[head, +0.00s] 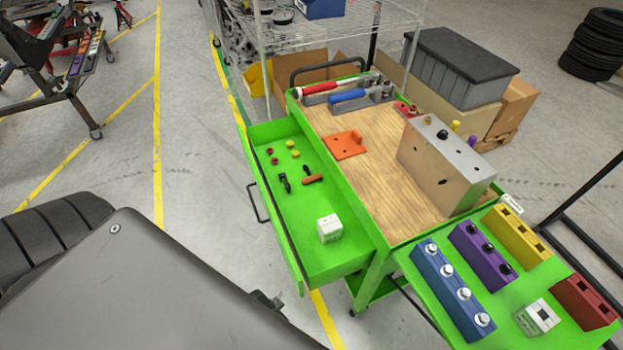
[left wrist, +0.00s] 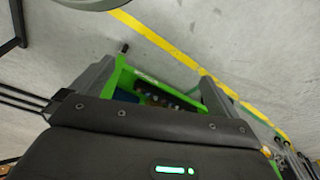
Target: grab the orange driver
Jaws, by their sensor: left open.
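The likely orange driver (head: 312,179), a small orange handle with a dark part beside it, lies in the open green drawer (head: 270,225) in the head view. My left gripper shows in the left wrist view (left wrist: 156,72). Its two grey fingers are spread wide, with nothing between them. Part of the green cart (left wrist: 122,78) shows beyond the fingers, some way off. I cannot make out the driver in that view. In the head view my left arm fills the lower left, short of the drawer. My right gripper is not in view.
The drawer also holds a white box (head: 329,228), black clips (head: 285,183) and small red and yellow pieces. The wooden worktop (head: 385,190) beside it carries an orange plate (head: 345,145) and a metal block (head: 440,170). Coloured socket blocks (head: 482,255) sit at the right.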

